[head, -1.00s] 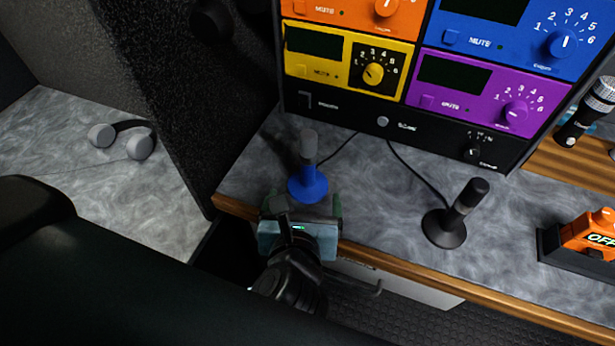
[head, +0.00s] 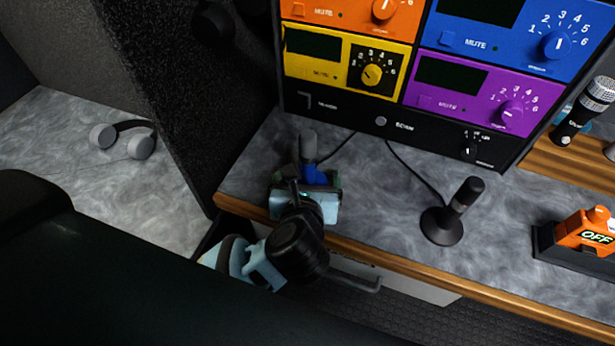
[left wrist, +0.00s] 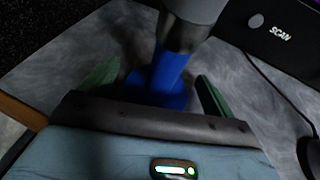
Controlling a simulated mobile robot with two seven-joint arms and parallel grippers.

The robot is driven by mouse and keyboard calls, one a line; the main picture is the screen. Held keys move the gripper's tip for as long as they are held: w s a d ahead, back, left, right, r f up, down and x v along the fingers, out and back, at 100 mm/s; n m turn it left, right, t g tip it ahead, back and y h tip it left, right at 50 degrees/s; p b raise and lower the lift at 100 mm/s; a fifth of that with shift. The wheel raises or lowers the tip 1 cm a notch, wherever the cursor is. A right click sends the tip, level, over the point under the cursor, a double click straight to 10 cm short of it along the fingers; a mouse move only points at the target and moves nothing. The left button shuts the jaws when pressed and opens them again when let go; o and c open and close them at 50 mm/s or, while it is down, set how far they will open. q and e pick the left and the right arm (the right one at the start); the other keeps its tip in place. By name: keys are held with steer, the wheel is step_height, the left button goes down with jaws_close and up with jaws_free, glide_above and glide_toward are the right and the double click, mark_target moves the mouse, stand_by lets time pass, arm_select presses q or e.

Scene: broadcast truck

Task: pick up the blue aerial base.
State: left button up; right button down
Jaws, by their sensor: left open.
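The blue aerial base (head: 316,175) stands upright on the grey counter, with a grey aerial (head: 308,146) on top. In the left wrist view the blue base (left wrist: 168,78) rises between two green fingertips. My left gripper (head: 306,183) is at the counter's front edge, right up against the base. Its fingers (left wrist: 155,85) are open, one on each side of the blue stem, with a gap visible on both sides. The lower front of the base is hidden behind the gripper body. My right gripper is not in view.
A black microphone (head: 453,211) stands on the counter to the right, its cable running back. An orange OFF switch (head: 585,230) sits farther right. Coloured radio panels (head: 345,63) rise behind. A dark wall (head: 175,95) bounds the left, with a headset (head: 124,138) beyond it.

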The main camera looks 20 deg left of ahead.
mark_target(307, 147)
arm_select(q)
steer(key=shift+s+f, duration=0.1)
steer(key=shift+f, duration=0.1)
jaws_close()
stand_by(0.3)
step_height(307, 147, up, 10)
steer(key=shift+r+p, duration=0.1)
steer(key=shift+p, duration=0.4)
steer(key=shift+r, duration=0.15)
steer(key=c, duration=1.5)
jaws_free()
jaws_close()
